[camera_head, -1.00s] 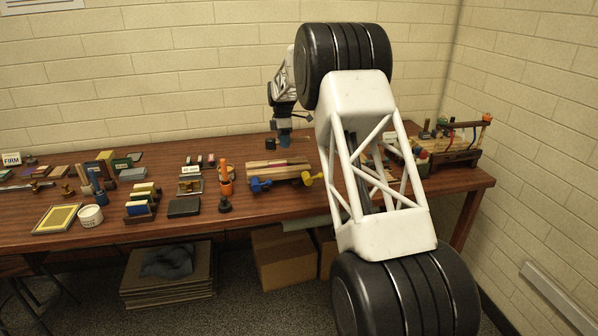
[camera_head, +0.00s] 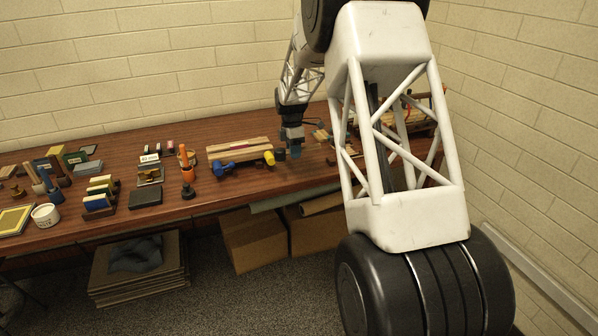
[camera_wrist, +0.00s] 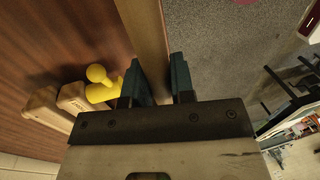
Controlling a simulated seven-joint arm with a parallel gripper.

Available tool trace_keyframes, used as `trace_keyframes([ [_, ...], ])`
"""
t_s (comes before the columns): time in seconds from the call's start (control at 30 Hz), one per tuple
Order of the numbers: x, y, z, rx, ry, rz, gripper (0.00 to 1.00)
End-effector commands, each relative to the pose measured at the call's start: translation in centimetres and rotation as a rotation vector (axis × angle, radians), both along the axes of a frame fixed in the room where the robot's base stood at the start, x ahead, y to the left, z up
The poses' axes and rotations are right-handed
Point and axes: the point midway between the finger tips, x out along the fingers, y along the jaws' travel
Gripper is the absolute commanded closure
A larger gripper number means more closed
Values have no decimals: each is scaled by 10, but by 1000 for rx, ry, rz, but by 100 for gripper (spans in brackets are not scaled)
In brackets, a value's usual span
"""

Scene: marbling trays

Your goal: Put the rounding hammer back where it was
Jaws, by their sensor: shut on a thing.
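The table (camera_head: 230,205) holds several stamps and pads at left, and an orange-handled tool (camera_head: 187,167). Small wooden pieces lie right of my gripper. My white arm link hides much of the table's right end. Cardboard boxes (camera_head: 252,247) stand below.

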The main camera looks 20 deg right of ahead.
Motion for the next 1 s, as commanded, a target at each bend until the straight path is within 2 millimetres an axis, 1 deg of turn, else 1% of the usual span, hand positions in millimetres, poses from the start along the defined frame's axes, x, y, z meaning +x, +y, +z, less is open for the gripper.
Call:
trace_keyframes([
  [0.03, -15, -8, -3, 0, 1, -3, 100],
  [0.2, -56, -27, -16, 2, 1, -2, 100],
  [0.3, -77, -36, -22, 3, 1, -2, 100],
  [0.4, -93, -41, -27, 3, 1, -1, 100],
  [0.5, -103, -45, -30, 3, 0, 0, 100],
  [0.6, -109, -47, -32, 3, 0, 0, 100],
  [1.0, -110, -47, -32, 3, 0, 1, 100],
])
